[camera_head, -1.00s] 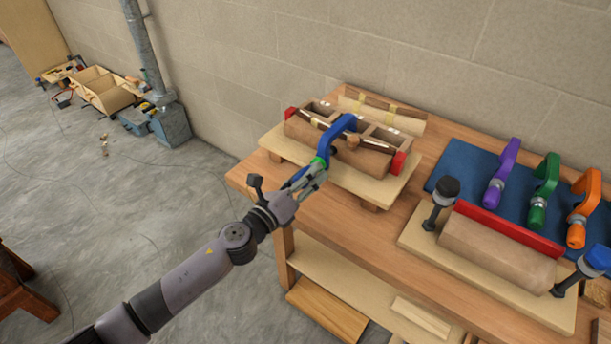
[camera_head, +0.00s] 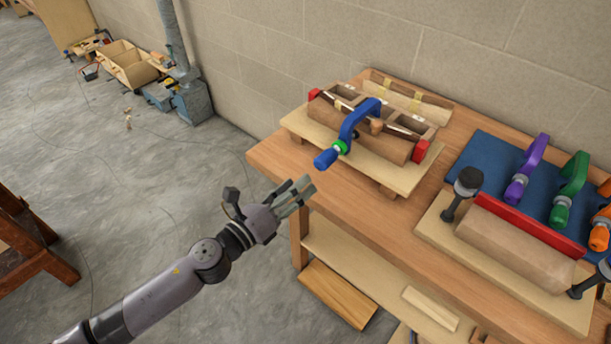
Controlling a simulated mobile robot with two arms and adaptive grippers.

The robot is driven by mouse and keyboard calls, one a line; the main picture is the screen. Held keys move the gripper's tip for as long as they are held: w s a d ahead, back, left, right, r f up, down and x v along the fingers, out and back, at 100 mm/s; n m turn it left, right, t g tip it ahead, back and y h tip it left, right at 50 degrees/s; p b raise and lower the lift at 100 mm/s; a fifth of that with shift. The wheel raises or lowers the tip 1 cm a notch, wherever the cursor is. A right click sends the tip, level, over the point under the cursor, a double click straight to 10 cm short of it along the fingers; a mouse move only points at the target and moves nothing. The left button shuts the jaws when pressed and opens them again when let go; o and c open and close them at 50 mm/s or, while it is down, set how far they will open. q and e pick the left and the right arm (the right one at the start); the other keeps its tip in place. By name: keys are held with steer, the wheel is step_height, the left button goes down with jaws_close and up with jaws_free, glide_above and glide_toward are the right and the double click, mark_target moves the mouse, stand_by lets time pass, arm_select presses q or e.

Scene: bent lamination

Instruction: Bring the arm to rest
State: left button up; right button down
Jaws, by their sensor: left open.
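My left arm comes in from the lower left. Its gripper (camera_head: 301,192) is open and empty, just off the left front edge of the workbench (camera_head: 365,228). The fingers point up and right. A blue clamp (camera_head: 356,122) with a blue handle and a green ring sits on the wooden bending form (camera_head: 404,172) at the back of the bench. Its handle is a short way up and right of my fingertips, apart from them. My right gripper is not in view.
A second form with a rounded block (camera_head: 512,245) and red strip lies at the right. Purple, green and orange clamps (camera_head: 526,170) rest on a blue mat (camera_head: 486,154). A lower shelf (camera_head: 362,268) is below the bench. Open floor (camera_head: 150,200) lies to the left.

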arm_select(q)
steer(key=shift+s+a, duration=0.25)
steer(key=shift+s, duration=0.1)
stand_by(0.3)
steer(key=w+a+f+n+g+y, duration=0.1)
steer(key=a+f+n+y, duration=0.2)
steer(key=a+f+n, duration=0.5)
steer(key=a+f+n+g+y, duration=0.1)
steer(key=f+n+y, duration=0.2)
steer(key=f, duration=0.9)
steer(key=s+a+f+n+g+y, duration=0.1)
steer(key=s+a+f+n+y, duration=0.2)
steer(key=f, duration=0.5)
steer(key=s+a+f+n+g, duration=0.2)
steer(key=s+a+f+n, duration=0.25)
steer(key=f, duration=0.35)
steer(key=s+a+f+n+g+y, duration=0.2)
steer(key=s+f+n+g, duration=0.2)
steer(key=s+f+n, duration=0.7)
steer(key=s+d+f+n+g, duration=0.1)
steer(key=s+f, duration=0.3)
steer(key=s, duration=0.9)
steer(key=s+d+f+n+g, duration=0.1)
steer(key=s+f+n+g, duration=0.2)
steer(key=s, duration=0.9)
steer(key=shift+s+d+f+g, duration=0.15)
steer(key=shift+s+f+g, duration=0.2)
steer(key=shift+f, duration=0.25)
